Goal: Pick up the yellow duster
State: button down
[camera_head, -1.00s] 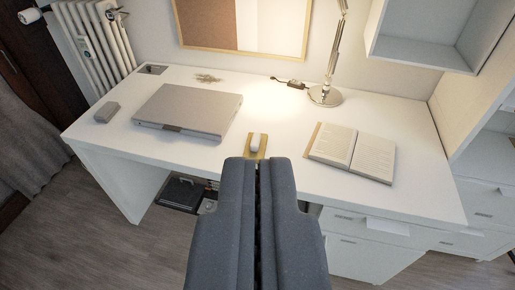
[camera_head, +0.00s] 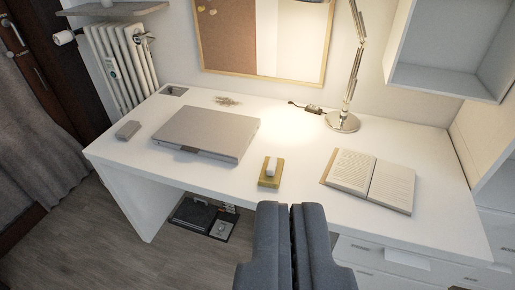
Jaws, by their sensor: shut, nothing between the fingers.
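The yellow duster (camera_head: 268,181) is a small yellow block lying on the white desk (camera_head: 240,212) near its front edge. A white, rounded piece (camera_head: 271,167) sits on top of it. The duster lies between the laptop and the open book. My gripper (camera_head: 291,208) is shut and empty. Its fingertips appear just below and a little right of the duster in the picture, near the desk's front edge, apart from the duster. The duster is in full view.
A closed grey laptop (camera_head: 208,132) and a small grey box (camera_head: 128,130) lie left. An open book (camera_head: 371,180) lies right. A metal lamp (camera_head: 342,122) stands behind. A white wall shelf (camera_head: 450,50) hangs upper right. Bare desk surrounds the duster.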

aim_at(270, 175)
jog(key=z, duration=0.3)
jog(key=k, duration=1)
jog(key=z, duration=0.85)
jog(key=i, duration=1.35)
jog(key=u, duration=0.75)
jog(key=i, duration=1)
jog(key=u, duration=1)
jog(key=i, duration=0.45)
jog(key=u, duration=0.25)
jog(key=k, duration=0.75)
jog(key=u, duration=0.25)
